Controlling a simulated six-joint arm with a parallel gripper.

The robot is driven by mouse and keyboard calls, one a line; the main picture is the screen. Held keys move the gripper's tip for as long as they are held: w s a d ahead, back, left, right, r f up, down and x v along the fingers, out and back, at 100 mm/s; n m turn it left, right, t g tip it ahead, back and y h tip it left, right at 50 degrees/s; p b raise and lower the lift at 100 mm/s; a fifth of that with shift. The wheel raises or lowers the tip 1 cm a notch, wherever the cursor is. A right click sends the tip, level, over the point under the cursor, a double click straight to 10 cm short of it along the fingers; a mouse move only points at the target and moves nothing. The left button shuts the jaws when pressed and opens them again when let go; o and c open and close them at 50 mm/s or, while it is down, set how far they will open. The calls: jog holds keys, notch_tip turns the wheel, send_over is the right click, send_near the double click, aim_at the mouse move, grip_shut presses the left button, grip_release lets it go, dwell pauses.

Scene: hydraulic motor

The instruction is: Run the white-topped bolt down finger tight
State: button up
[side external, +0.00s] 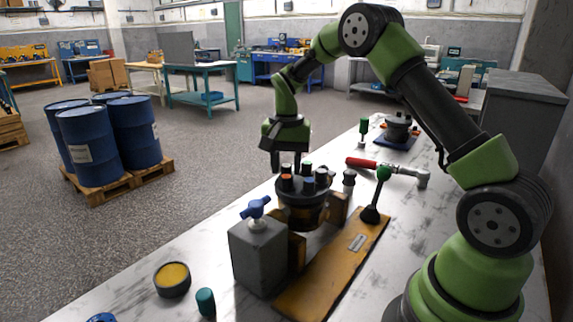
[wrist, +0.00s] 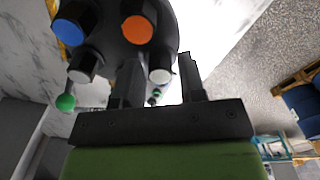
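The motor (side external: 303,212) is a dark round body held upright in a fixture, with several colour-topped bolts around its upper face. In the wrist view, the white-topped bolt (wrist: 160,76) stands at the motor's near edge. My gripper (wrist: 160,62) is open, and this bolt appears between its two fingers, closer to the left one. I cannot tell whether they touch. In the side view my gripper (side external: 286,166) points down above the motor's back left edge, and the white top is not clearly visible there. Orange (wrist: 137,30) and blue (wrist: 68,32) tops are nearby.
A red-handled wrench (side external: 385,168) lies behind. A grey block with a blue handle (side external: 255,208) and a yellow-filled dish (side external: 172,279) are in front.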

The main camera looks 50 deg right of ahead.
jog(key=c, duration=0.5)
jog(key=shift+m, duration=2.1)
jog(key=shift+m, duration=2)
